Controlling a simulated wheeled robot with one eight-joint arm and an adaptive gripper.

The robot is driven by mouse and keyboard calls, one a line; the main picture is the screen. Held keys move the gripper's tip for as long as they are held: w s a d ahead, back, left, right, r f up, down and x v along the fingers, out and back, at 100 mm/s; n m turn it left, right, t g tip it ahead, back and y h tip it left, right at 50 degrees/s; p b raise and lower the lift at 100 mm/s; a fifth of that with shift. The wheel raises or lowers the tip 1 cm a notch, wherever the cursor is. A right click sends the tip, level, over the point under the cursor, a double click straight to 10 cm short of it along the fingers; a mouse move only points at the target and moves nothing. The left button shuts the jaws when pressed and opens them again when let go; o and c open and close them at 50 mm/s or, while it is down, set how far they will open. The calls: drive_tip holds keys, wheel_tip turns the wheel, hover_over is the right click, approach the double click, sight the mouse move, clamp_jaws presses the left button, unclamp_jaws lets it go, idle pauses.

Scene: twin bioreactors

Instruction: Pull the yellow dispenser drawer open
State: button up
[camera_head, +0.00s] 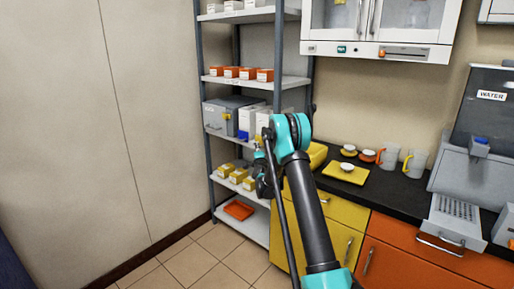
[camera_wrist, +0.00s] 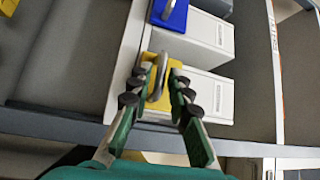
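The yellow dispenser drawer (camera_wrist: 174,66) is at the front of a white dispenser box (camera_wrist: 205,92) in the wrist view, with a curved grey handle (camera_wrist: 157,88) on its face. My gripper (camera_wrist: 160,76) is open, with one finger on each side of the handle and its tips close to the drawer face. I cannot tell whether the fingers touch the handle. In the head view my gripper (camera_head: 263,168) is by the middle shelf, and the arm hides much of the drawer area.
A blue drawer (camera_wrist: 172,14) on a neighbouring white box (camera_wrist: 205,38) is close by. The metal shelf rack (camera_head: 222,160) holds a grey box (camera_head: 222,112), orange boxes (camera_head: 247,73) and yellow boxes (camera_head: 237,176). A counter (camera_head: 385,185) with cups stands to the right.

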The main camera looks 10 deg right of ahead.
drive_tip(key=shift+w+r, duration=0.15)
drive_tip(key=shift+w, duration=0.85)
clamp_jaws()
